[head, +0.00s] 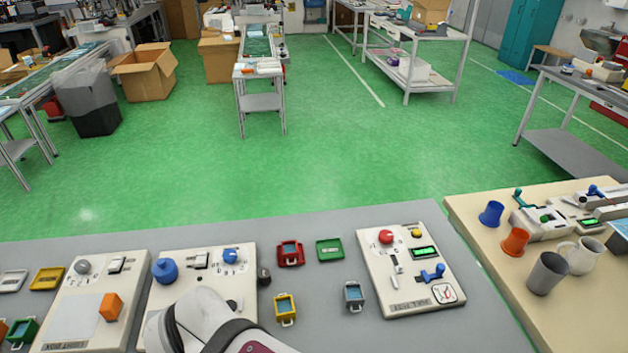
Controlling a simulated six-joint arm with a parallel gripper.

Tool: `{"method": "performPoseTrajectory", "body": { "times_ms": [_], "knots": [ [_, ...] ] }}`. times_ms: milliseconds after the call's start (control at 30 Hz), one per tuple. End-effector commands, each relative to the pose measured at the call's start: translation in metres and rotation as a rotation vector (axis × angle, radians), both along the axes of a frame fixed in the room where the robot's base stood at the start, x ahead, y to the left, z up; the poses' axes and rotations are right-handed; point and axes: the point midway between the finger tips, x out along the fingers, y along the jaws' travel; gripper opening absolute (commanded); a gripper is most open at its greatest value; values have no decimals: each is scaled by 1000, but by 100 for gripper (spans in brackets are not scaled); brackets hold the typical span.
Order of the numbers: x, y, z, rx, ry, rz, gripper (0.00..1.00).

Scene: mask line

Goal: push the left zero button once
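No button in the head view can be read as the left zero button; the small markings are too fine. My white arm covers the lower part of the second panel. My gripper is not in view.
A right panel (380,270) has a red knob (386,237), a yellow knob (416,233), a green display (425,253) and a blue lever (432,273). Small coloured cases, including a red one (290,253), lie between. Cups, including an orange one (515,241), stand on the right table.

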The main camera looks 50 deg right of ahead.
Motion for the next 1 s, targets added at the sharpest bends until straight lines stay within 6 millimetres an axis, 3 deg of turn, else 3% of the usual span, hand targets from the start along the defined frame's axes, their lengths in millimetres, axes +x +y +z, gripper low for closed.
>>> {"method": "performPoseTrajectory", "body": {
  "times_ms": [33, 133, 1000],
  "knots": [
    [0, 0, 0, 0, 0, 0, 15],
    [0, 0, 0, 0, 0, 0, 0],
    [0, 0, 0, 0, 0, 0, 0]
  ]
}}
